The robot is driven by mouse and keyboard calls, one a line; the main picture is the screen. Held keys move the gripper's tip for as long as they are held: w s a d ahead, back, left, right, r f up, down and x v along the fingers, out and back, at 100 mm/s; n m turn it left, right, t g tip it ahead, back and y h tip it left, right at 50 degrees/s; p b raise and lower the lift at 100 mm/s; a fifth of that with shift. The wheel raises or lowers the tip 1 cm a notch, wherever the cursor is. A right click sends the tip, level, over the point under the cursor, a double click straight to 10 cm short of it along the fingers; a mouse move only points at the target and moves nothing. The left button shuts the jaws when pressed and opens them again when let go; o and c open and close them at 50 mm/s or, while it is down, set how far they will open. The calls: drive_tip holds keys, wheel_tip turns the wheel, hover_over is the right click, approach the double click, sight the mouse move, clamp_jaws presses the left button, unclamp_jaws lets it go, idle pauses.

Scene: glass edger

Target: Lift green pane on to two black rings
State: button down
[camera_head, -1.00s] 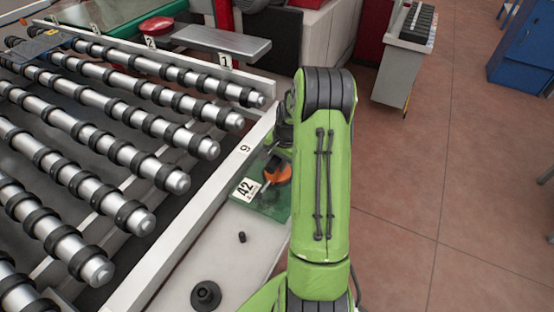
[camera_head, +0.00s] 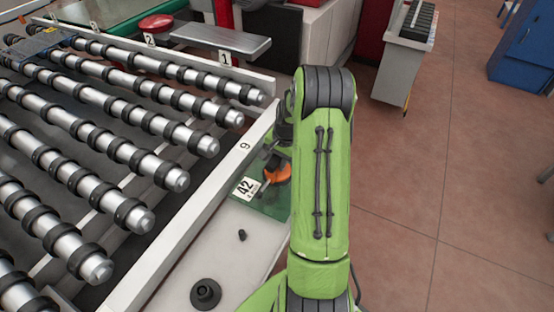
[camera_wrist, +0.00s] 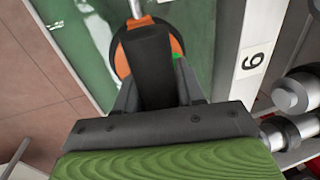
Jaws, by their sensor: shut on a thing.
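The green pane (camera_head: 272,207) lies at the white ledge beside the roller bed, with a white label "42" on it; my arm hides its right part. It also shows in the wrist view (camera_wrist: 88,35). An orange disc with a black handle (camera_head: 277,174) sits on the pane. My gripper (camera_wrist: 158,88) is shut on this black handle, close over the pane. Whether the pane touches the ledge, I cannot tell. Many black rings (camera_head: 128,212) sit around the metal rollers to the left. Which two are meant, I cannot tell.
A white rail (camera_head: 190,225) with a "9" label runs between the pane and the rollers. A black knob (camera_head: 205,294) and a small black peg (camera_head: 242,235) stand on the ledge. A grey plate (camera_head: 220,40) and a red button (camera_head: 155,23) are at the back. Open floor lies right.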

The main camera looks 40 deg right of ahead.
drive_tip(key=shift+w, duration=0.1)
drive_tip(key=c, duration=0.7)
unclamp_jaws()
drive_tip(key=shift+o, duration=0.5)
drive_tip(key=shift+f, duration=0.1)
drive_tip(key=shift+f, duration=0.1)
drive_tip(key=s+d+r+p, duration=0.1)
drive_tip(key=s+r+p, duration=0.1)
drive_tip(key=r, duration=1.3)
drive_tip(key=shift+s+r, duration=0.3)
drive_tip(key=shift+s, duration=0.25)
